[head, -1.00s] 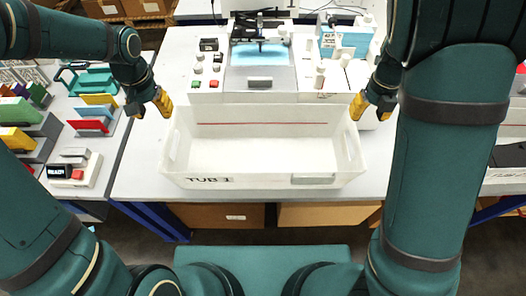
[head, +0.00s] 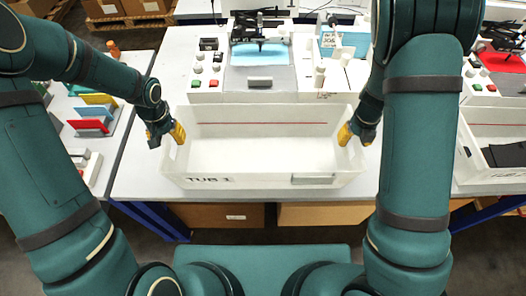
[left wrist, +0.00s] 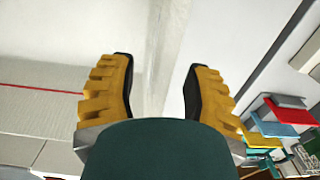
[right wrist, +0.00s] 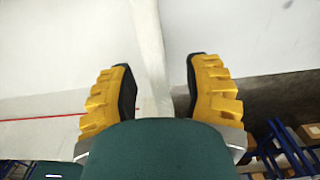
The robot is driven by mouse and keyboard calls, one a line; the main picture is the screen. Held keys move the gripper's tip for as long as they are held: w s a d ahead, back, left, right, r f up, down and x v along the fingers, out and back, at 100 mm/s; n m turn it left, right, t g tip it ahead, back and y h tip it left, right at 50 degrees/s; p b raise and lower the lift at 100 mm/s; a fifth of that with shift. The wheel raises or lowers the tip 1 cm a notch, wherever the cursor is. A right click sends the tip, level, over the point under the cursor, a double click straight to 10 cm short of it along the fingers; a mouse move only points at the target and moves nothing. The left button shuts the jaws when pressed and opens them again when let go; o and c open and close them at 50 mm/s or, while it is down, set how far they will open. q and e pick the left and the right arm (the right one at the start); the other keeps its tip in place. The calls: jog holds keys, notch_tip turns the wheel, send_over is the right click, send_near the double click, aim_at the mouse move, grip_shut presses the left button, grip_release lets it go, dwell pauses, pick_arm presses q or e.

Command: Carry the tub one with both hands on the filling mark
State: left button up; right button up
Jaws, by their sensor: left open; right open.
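The white tub one (head: 240,181), labelled TUB 1 on its front wall, stands empty and level on the white table. A red line (head: 262,123) runs along the inside of its back wall. My left gripper (head: 176,136) is at the tub's left end wall, fingers open. In the left wrist view the wall's edge (left wrist: 163,50) shows between the fingers, with gaps to both. My right gripper (head: 348,134) is open at the right end wall. In the right wrist view that wall (right wrist: 150,50) lies between the open fingers. I cannot make out a separate filling mark on the table.
A pen plotter (head: 262,52) with buttons and a blue sheet stands behind the tub. White bottles (head: 319,77) stand to its right. Another white tub (head: 490,172) with dark contents is at the far right. A rack of coloured items (head: 92,122) is at the left.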

pick_arm(q)
grip_shut()
pick_arm(e)
grip_shut()
pick_arm(q)
jog(key=shift+r, duration=0.15)
pick_arm(e)
jog(key=shift+r, duration=0.15)
